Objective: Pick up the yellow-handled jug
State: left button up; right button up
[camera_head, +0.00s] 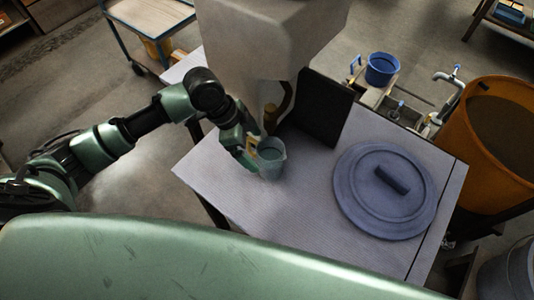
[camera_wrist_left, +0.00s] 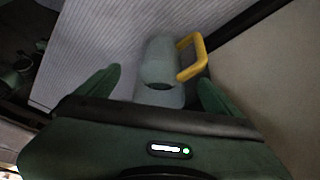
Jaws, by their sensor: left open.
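The jug (camera_head: 271,160) is grey-green and translucent, with a yellow handle (camera_head: 254,146) on its left side. It stands on the grey table near the left edge. My left gripper (camera_head: 246,153) is right beside the jug on its handle side. In the left wrist view the jug (camera_wrist_left: 160,62) shows between the two open fingers (camera_wrist_left: 159,76), its yellow handle (camera_wrist_left: 191,58) near the right finger. I cannot tell whether a finger touches the handle. My right gripper is not in view.
A blue-grey round lid (camera_head: 350,205) lies on the table (camera_head: 290,225) right of the jug. An orange tub (camera_head: 490,170) and a blue bucket (camera_head: 381,69) are beyond the table.

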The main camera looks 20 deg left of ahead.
aim_at(266, 158)
pick_arm(q)
jog(key=shift+x, duration=1.1)
jog(key=p+x, duration=0.1)
jog(key=x, duration=0.4)
jog(key=shift+w+d+r, duration=0.15)
jog(key=shift+w, duration=0.05)
jog(key=shift+w+d+f+p, duration=0.15)
jog(key=shift+f+p, duration=0.15)
jog(key=shift+f, duration=0.2)
jog(key=c, duration=1.9)
jog(key=shift+r, duration=0.1)
grip_shut()
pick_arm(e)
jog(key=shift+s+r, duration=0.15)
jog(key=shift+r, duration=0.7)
pick_arm(q)
jog(key=shift+r, duration=0.15)
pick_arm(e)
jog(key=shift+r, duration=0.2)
